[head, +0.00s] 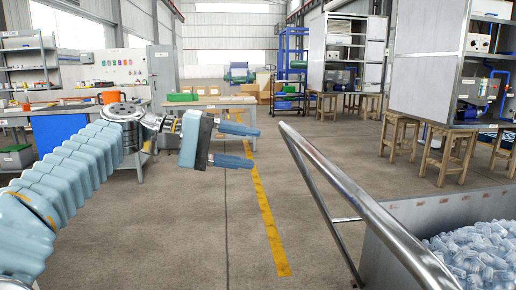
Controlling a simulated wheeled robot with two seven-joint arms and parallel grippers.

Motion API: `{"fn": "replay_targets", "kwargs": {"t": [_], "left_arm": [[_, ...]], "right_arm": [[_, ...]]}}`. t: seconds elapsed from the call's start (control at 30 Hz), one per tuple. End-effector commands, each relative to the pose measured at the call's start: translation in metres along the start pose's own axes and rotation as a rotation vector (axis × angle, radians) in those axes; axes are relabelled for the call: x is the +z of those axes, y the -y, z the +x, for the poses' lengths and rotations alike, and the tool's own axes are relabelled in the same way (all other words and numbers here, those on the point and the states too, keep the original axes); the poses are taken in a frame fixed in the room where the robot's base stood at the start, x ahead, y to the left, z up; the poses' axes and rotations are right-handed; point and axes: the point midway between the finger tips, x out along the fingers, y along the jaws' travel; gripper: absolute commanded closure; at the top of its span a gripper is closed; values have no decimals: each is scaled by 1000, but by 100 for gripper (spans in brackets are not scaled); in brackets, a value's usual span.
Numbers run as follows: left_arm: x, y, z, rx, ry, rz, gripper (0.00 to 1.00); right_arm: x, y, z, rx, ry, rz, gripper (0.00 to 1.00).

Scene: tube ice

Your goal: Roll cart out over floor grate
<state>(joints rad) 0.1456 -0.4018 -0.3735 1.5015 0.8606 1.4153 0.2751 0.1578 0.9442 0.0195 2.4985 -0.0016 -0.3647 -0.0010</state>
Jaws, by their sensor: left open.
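The cart (393,222) stands at the lower right, a grey metal box full of clear tube ice (478,252). Its shiny tubular push handle (352,194) slants up toward the middle of the view. My left gripper (252,147) reaches in from the left with its two blue-grey fingers spread. It is open and empty, and it appears left of the handle's upper end with a gap between them. My right gripper is not in view. No floor grate can be made out.
A yellow line (268,225) runs along the bare concrete floor. Metal cabinets (432,62) on wooden stools stand at the right. A workbench (62,112) with an orange pot (109,97) is at the left, and a table (210,102) is behind my gripper. The middle floor is clear.

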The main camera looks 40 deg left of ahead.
Motion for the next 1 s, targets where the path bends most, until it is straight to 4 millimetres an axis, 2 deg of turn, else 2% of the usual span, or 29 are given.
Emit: {"fn": "replay_targets", "kwargs": {"t": [0.03, 0.27, 0.6, 0.7, 0.83, 1.0], "left_arm": [[-5, -3, 9, -2, 4, -6, 48], [-5, -2, 35, 5, 15, -1, 48], [-4, -3, 112, 4, 15, -2, 48], [-4, -3, 130, 4, 14, -1, 48], [-4, -3, 145, 4, 12, -1, 48], [-4, -3, 153, 5, 12, 0, 48]], "right_arm": [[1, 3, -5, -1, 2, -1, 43], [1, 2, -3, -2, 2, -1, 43], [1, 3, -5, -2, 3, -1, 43], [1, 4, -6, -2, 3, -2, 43], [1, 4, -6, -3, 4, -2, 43], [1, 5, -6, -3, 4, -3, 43]]}}
